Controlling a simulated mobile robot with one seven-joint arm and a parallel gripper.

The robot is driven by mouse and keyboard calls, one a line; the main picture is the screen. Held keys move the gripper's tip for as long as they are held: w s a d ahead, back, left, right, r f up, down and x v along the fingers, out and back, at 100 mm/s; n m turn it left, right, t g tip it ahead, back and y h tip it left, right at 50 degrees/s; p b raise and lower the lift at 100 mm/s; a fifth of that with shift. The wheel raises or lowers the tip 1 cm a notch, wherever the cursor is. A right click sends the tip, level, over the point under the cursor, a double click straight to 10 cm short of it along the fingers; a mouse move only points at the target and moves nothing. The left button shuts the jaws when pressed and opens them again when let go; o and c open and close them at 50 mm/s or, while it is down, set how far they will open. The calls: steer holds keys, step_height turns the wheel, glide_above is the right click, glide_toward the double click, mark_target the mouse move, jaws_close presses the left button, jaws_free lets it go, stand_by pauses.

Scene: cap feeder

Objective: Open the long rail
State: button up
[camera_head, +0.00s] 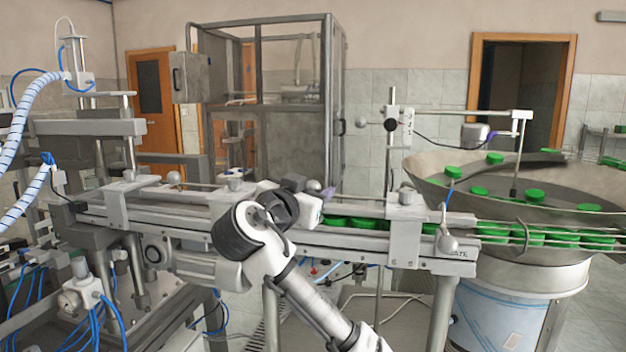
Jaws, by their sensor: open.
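A long metal rail (345,239) runs from the left machine toward the bowl at right, with green caps (365,223) lined up in its right part. White clamp blocks with round knobs sit along it, one block (405,243) right of my arm. My white and dark arm rises from below and crosses in front of the middle of the rail. My gripper (318,193) is at the rail's middle, left of the caps. The wrist and dark parts hide most of its fingers, and whether it touches the rail cannot be told.
A large round feeder bowl (425,168) with loose green caps stands at right. A grey machine frame with hoses stands at left. A metal cabinet (295,150) stands behind the rail. A sensor post (391,140) rises behind the rail, right of my gripper.

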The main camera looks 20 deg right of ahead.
steer(key=shift+w+d, duration=0.4)
steer(key=shift+w, duration=0.05)
jaws_close()
